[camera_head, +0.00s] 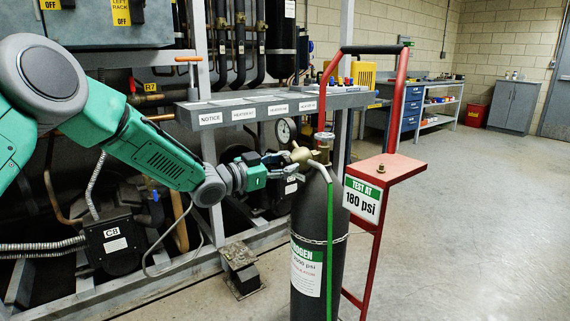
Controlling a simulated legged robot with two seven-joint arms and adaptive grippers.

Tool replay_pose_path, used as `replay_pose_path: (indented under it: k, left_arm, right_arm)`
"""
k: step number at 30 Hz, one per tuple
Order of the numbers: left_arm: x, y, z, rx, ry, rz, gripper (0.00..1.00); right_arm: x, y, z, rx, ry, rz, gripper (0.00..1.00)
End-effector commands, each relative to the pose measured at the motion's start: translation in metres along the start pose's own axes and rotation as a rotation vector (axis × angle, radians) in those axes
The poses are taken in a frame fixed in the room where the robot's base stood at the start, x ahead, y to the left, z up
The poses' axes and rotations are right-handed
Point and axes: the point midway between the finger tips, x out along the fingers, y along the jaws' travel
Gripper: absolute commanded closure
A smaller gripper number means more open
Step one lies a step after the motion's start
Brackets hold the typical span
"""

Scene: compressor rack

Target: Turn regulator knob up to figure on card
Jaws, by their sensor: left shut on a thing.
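The grey nitrogen cylinder (310,240) stands upright, with a brass regulator (301,154) at its top. A round white gauge (284,131) shows just above it; its reading is too small to tell. My left gripper (287,160) reaches in from the left and is shut on the regulator knob at the regulator's left side. The fingers mostly hide the knob. The card (362,199) reads "TEST AT 180 psi" and hangs on the front of the red shelf to the right. My right gripper is not in view.
The red cart frame (400,95) rises around the cylinder, with its red shelf (385,168) at right. The grey compressor rack (285,104) with pipes stands behind my left arm. A pedal-like grey block (240,264) is on the floor. The floor at right is clear.

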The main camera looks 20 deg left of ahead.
Motion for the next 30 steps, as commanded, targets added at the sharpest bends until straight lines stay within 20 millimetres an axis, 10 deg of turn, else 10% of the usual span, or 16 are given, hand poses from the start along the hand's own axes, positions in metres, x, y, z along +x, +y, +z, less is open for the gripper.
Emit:
replay_pose_path:
  k: [13,14,16,30]
  left_arm:
    - [0.0,-0.001,0.0,0.127,-0.001,-0.002,0.91]
    - [0.0,-0.001,0.0,0.127,-0.001,-0.002,0.55]
    - [0.0,-0.001,0.0,0.127,-0.001,-0.002,0.39]
    - [-0.017,-0.001,0.001,0.125,-0.003,-0.002,0.39]
  right_arm:
    - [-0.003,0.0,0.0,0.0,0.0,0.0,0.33]
    - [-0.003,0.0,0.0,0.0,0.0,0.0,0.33]
    - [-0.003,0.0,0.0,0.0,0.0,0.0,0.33]
    - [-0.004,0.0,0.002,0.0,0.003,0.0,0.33]
